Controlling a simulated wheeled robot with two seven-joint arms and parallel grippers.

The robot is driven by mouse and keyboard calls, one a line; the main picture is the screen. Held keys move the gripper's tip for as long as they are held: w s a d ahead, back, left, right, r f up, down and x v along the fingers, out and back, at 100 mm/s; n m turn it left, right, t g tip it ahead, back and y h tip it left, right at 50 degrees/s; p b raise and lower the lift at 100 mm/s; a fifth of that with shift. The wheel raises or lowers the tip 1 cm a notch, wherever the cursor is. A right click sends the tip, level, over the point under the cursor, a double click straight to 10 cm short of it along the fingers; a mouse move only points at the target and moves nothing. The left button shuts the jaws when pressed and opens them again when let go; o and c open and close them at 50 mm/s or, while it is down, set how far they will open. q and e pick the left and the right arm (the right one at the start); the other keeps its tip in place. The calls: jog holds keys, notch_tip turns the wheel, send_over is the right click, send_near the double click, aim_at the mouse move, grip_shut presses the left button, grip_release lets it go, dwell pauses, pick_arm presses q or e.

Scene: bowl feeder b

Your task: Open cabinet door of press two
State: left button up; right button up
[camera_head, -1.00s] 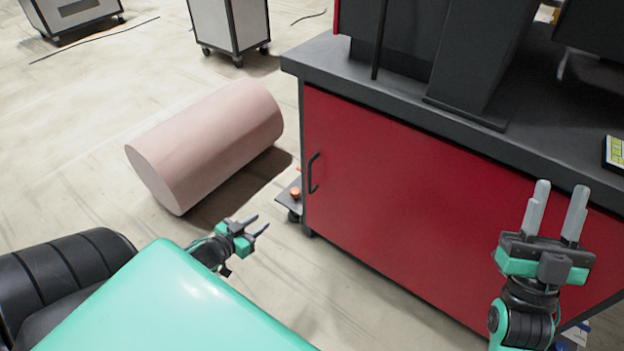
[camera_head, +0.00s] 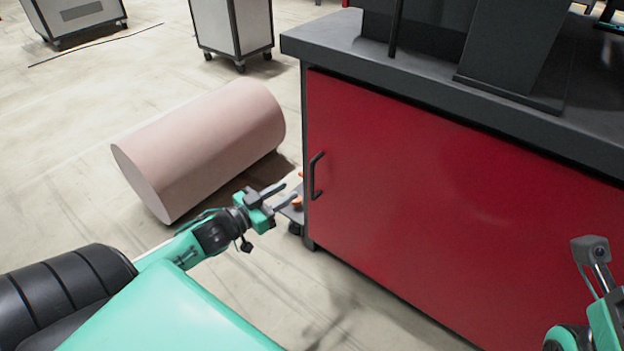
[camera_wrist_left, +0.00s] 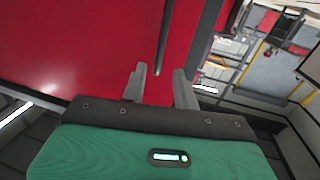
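The red cabinet door (camera_head: 430,200) is closed under the dark worktop. Its black bar handle (camera_head: 316,176) stands upright near the door's left edge. My left gripper (camera_head: 283,196) is open and empty, a little left of the handle and apart from it. In the left wrist view my left gripper (camera_wrist_left: 160,85) has its two fingers apart, with the red door (camera_wrist_left: 80,45) behind them and the dark handle (camera_wrist_left: 163,45) just beyond the fingertips. My right arm shows at the lower right edge, but its fingers are out of the picture.
A pink cylinder (camera_head: 205,145) lies on the floor left of the cabinet. The dark worktop (camera_head: 450,95) overhangs the door and carries dark machine parts. Grey wheeled carts (camera_head: 235,30) stand at the back. The floor before the cabinet is clear.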

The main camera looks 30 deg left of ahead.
pick_arm(q)
jog(key=b, duration=0.4)
send_over(312, 196)
jog(key=shift+w+a, duration=0.2)
jog(key=shift+w, duration=0.1)
grip_shut()
